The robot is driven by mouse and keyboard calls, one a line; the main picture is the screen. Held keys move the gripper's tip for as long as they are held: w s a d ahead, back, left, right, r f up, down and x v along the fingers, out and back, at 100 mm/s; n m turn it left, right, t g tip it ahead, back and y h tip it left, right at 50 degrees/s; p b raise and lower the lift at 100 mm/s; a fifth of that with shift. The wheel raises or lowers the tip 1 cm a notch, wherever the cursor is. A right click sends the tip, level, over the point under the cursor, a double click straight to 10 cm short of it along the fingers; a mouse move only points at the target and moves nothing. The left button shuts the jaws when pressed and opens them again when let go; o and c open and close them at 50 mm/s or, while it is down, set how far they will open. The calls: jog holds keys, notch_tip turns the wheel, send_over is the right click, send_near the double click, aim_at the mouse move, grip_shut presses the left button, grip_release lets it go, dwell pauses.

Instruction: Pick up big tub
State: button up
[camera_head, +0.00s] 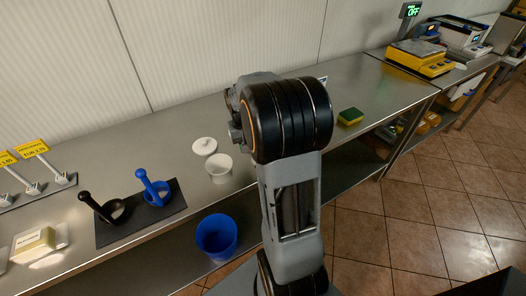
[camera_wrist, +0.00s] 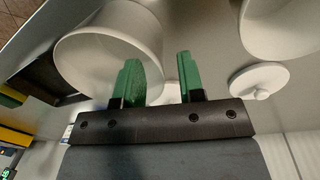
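A large white tub (camera_wrist: 108,52) fills the upper left of the wrist view. My arm hides this spot in the head view. My gripper (camera_wrist: 160,58) is open, with its two green fingers apart. The left finger overlaps the tub in the picture, and the tub's right edge appears between the fingers. I cannot tell whether a finger touches it. A second white tub (camera_wrist: 284,24) is at the upper right of the wrist view. The head view shows a white tub (camera_head: 219,169) left of my arm. My gripper's fingers are hidden in the head view.
A white lid with a knob (camera_head: 204,146) lies behind the tub; a lid shows in the wrist view (camera_wrist: 259,80). A sponge (camera_head: 350,117) is right of my arm. A blue bin (camera_head: 216,238) stands at the counter's front. Black and blue tampers are left; scales are far right.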

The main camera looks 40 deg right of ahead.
jog(key=shift+d+f, duration=0.15)
jog(key=shift+f, duration=1.15)
grip_shut()
